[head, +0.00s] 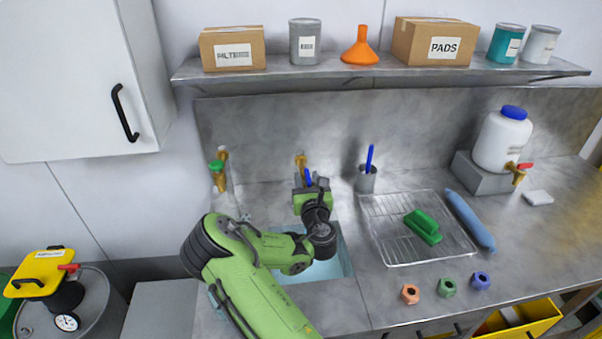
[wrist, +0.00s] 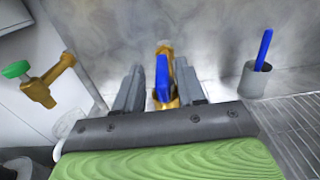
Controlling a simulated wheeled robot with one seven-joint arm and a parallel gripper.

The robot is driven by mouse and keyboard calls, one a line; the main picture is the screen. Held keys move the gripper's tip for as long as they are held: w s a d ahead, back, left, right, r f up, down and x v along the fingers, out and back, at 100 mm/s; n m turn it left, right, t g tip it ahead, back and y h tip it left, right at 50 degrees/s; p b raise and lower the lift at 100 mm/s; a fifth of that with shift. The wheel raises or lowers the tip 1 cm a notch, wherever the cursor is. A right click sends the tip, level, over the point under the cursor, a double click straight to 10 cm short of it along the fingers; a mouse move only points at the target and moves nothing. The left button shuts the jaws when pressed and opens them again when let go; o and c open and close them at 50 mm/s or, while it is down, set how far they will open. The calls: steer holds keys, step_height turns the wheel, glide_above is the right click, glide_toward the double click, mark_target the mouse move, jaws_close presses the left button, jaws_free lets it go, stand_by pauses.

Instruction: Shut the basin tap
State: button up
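The basin tap is brass (head: 301,160) with a blue lever handle (head: 308,178), on the wall behind the basin (head: 338,250). My gripper (head: 311,186) is at the tap, over the back of the basin; my arm hides much of both. In the wrist view my gripper (wrist: 161,92) is open, with one finger on each side of the blue handle (wrist: 163,78). Gaps show between the handle and both fingers. The brass of the tap (wrist: 165,50) shows behind and beside the handle. The handle stands upright in the wrist view.
A second brass tap with a green handle (head: 217,166) is on the wall at left. A grey cup with a blue brush (head: 366,178) stands right of the tap. A drying rack (head: 385,228) and white container (head: 502,140) are further right. A shelf (head: 380,70) hangs above.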

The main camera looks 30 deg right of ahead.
steer(key=shift+s+r, duration=0.25)
steer(key=shift+s, duration=0.2)
steer(key=shift+w, duration=0.15)
jaws_close()
